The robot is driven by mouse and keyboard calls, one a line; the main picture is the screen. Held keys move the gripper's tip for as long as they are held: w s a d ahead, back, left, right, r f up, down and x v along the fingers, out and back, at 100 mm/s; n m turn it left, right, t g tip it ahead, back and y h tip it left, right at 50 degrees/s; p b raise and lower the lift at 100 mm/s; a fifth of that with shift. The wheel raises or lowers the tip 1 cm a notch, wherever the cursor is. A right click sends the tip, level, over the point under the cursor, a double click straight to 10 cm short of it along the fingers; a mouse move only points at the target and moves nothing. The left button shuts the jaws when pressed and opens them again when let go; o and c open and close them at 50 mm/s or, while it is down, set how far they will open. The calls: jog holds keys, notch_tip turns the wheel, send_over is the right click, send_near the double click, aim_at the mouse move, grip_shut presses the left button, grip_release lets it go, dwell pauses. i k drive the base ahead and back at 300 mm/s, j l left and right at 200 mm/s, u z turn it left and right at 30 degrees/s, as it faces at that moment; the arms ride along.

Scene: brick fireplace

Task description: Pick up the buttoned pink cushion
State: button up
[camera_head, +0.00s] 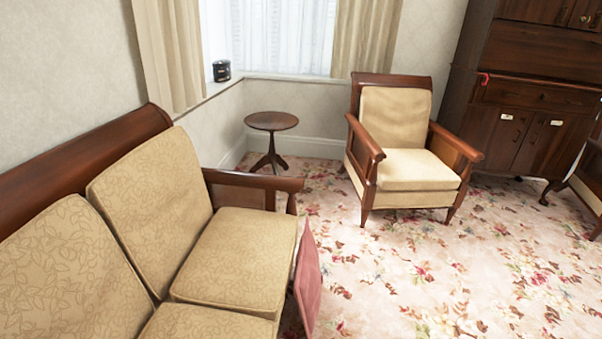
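A pink cushion (308,280) shows at the front right corner of the beige sofa (240,262). I see it nearly edge-on, upright or leaning against the sofa's front edge near its far wooden arm. Its lower end is close to the bottom of the picture, and I cannot make out any buttons from this angle. My gripper is not in view.
A wooden armchair (405,168) with beige cushions stands at the back. A small round table (271,121) stands in the window corner. A dark wooden cabinet (535,100) is at the back right, with another chair (590,180) at the right edge. The floral carpet (430,270) is clear.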

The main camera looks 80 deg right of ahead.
aim_at(307, 277)
jog(key=z, duration=2.3)
jog(key=k, duration=0.2)
jog(key=j, duration=0.1)
